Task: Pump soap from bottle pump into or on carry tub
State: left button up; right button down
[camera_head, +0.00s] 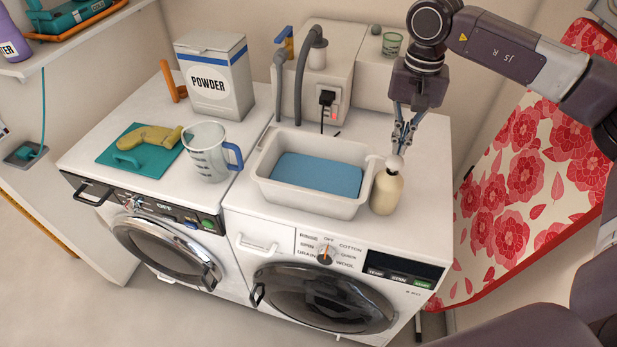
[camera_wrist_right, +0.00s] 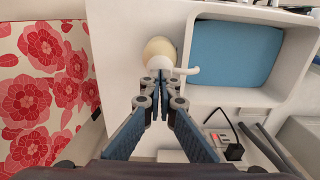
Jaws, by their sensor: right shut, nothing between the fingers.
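The soap bottle pump (camera_head: 387,188) is a cream bottle with a white pump head. It stands upright on the right washing machine, at the right side of the carry tub. The carry tub (camera_head: 266,172) is a white tub with a blue bottom. My right gripper (camera_head: 400,150) points down, shut and empty, just above and behind the pump head. In the right wrist view my fingertips (camera_wrist_right: 161,82) appear close to the white pump head (camera_wrist_right: 160,63), and its nozzle points toward the tub (camera_wrist_right: 190,60). I cannot tell whether they touch. My left gripper is not in view.
A measuring jug (camera_head: 207,158), a powder box (camera_head: 216,80) and a teal board (camera_head: 115,145) with a yellow item are on the left machine. Grey hoses (camera_head: 299,85) and a plug box (camera_head: 340,60) stand behind the tub. A floral ironing board (camera_head: 515,190) leans at right.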

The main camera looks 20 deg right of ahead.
aim_at(396, 158)
jog(key=shift+f, duration=0.1)
jog(key=shift+f+b, duration=1.25)
jog(key=shift+f, duration=0.4)
jog(key=shift+r, duration=0.25)
jog(key=shift+r+p, duration=1.15)
jog(key=shift+r, duration=0.3)
jog(key=shift+f, duration=0.2)
